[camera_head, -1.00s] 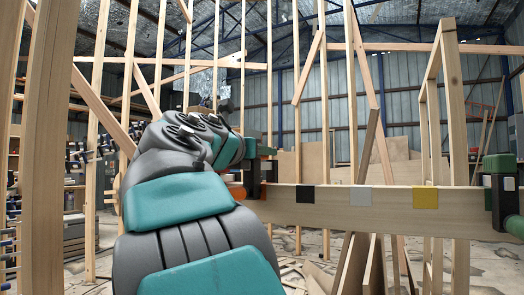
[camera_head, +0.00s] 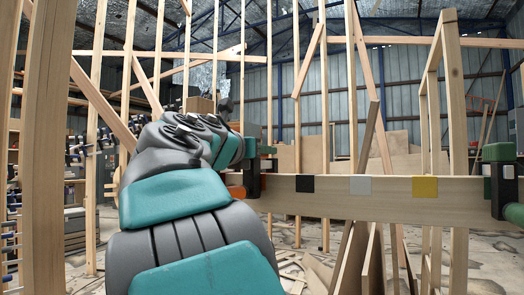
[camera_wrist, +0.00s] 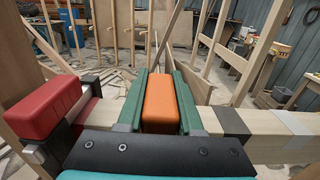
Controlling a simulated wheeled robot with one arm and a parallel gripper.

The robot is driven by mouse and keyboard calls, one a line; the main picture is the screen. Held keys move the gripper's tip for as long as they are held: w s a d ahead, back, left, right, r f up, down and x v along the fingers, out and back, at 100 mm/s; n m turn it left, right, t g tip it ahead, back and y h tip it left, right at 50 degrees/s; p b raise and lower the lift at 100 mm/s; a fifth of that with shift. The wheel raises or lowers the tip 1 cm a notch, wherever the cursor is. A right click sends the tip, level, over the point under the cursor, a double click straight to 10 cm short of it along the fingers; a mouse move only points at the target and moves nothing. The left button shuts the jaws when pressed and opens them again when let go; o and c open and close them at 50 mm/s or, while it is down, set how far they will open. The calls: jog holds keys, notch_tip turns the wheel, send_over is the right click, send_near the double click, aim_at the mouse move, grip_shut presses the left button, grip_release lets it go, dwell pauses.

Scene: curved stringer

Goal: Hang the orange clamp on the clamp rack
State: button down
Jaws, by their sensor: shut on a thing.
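The orange clamp (camera_wrist: 160,102) sits in the middle of the wrist view, its orange block between the two green fingers of my gripper (camera_wrist: 158,98). My gripper is shut on it. In the head view my gripper (camera_head: 264,150) is at the left part of the wooden beam (camera_head: 330,197). An orange part of the clamp (camera_head: 237,191) and a dark upright bar show there, against the beam. The rest of the clamp is hidden by my arm. I cannot make out the clamp rack with certainty; rows of dark, blue-tipped items (camera_head: 88,148) show at the far left.
A red clamp (camera_wrist: 48,108) is on the beam close to my gripper's left. A green clamp (camera_head: 500,180) is at the beam's right end. Black, grey and yellow squares mark the beam. Upright studs (camera_head: 42,140) and leaning boards (camera_head: 358,250) stand around.

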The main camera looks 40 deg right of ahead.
jog(key=shift+f, duration=0.45)
jog(key=shift+c, duration=2.4)
grip_release()
jog(key=v, duration=0.8)
jog(key=shift+d, duration=0.1)
